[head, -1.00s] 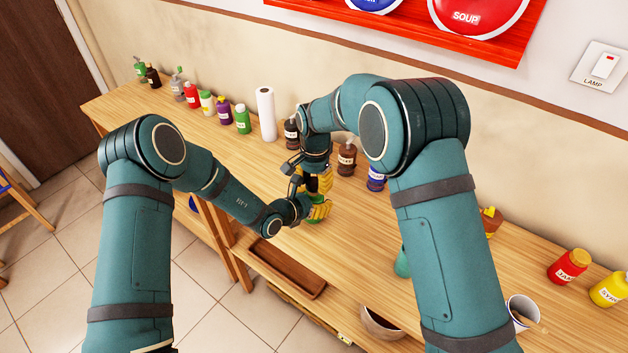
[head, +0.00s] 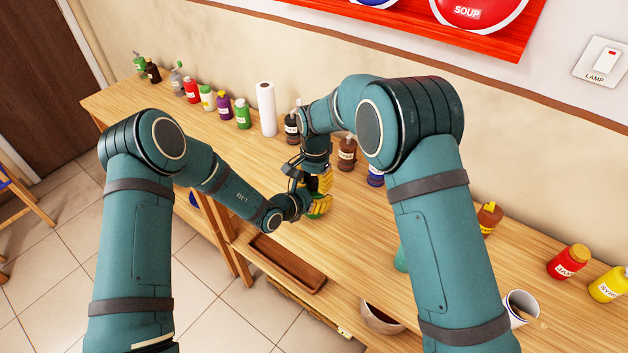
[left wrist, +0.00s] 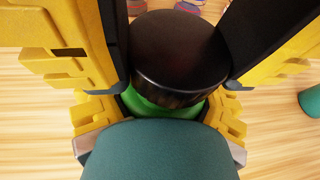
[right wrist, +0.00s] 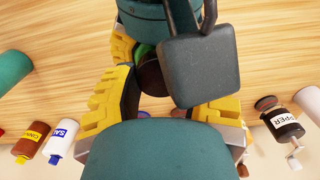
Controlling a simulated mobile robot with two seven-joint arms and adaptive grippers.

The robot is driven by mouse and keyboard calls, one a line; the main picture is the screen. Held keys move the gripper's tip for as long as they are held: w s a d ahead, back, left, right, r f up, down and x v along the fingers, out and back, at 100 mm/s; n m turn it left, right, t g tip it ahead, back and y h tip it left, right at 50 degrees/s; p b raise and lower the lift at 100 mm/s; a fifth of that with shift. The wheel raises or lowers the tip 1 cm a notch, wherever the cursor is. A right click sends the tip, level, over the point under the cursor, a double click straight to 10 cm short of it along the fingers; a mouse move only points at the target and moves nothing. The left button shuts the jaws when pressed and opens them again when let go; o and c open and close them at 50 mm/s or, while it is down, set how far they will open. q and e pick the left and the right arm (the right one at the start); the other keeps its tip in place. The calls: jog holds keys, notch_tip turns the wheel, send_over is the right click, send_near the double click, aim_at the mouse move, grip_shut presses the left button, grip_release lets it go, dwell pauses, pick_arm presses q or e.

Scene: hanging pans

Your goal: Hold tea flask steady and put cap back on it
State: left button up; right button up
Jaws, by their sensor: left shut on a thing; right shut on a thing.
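The green tea flask (left wrist: 165,108) stands within the fingers of my left gripper (head: 319,208), which is shut on it. In the left wrist view the black cap (left wrist: 180,55) is at the top of the flask, with green showing just below its rim. My right gripper (head: 321,182) is shut on the cap from above, its dark finger pads on both sides. The cap (right wrist: 152,74) shows partly in the right wrist view, with a bit of green beside it. I cannot tell whether the cap is fully seated. In the head view the grippers mostly hide both.
A paper towel roll (head: 266,108) and several bottles line the wall. A brown bottle (head: 347,153) stands close behind my right gripper. A wooden tray (head: 288,262) and a bowl (head: 380,316) are near the front edge. A mug (head: 519,308) is at the right.

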jog(key=shift+f, duration=0.65)
